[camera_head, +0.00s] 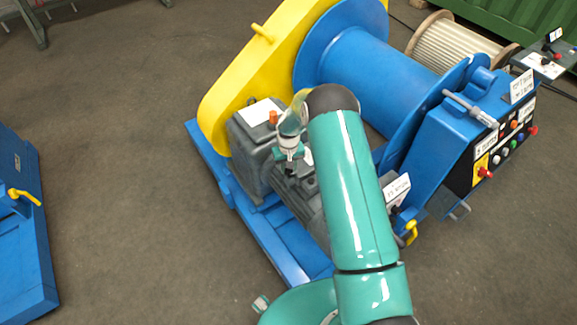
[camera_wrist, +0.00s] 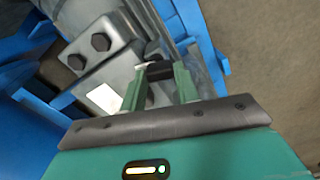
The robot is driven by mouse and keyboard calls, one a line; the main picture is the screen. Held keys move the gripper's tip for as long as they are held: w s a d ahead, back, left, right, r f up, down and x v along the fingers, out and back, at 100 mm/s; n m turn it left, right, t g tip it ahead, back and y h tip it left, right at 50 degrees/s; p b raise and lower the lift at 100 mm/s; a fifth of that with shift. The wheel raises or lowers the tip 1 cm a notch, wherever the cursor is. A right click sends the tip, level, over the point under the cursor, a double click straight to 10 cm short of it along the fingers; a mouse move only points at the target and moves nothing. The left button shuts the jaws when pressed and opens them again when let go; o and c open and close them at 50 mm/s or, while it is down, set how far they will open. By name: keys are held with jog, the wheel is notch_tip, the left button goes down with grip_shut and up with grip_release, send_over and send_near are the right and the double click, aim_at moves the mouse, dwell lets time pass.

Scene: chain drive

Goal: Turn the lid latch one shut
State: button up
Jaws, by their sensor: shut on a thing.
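In the wrist view, the two green fingers of my gripper (camera_wrist: 160,82) stand on either side of a small dark piece (camera_wrist: 160,71) and are shut on it. It sits by grey metal parts, and it looks like a latch, though I cannot read which one. No latch can be made out clearly there.
The blue winch drum (camera_head: 345,68) stands behind my arm. The control box (camera_head: 500,145) with buttons is at the right. A blue base frame (camera_head: 262,238) runs below. Another blue unit (camera_head: 25,245) stands far left, with clear floor between.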

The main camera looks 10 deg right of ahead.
jog(key=shift+s+n, duration=0.15)
jog(key=shift+n, duration=1.55)
jog(key=o, duration=1)
jog(key=shift+r, duration=0.1)
notch_tip(320, 180, up, 14)
jog(key=shift+f, duration=0.15)
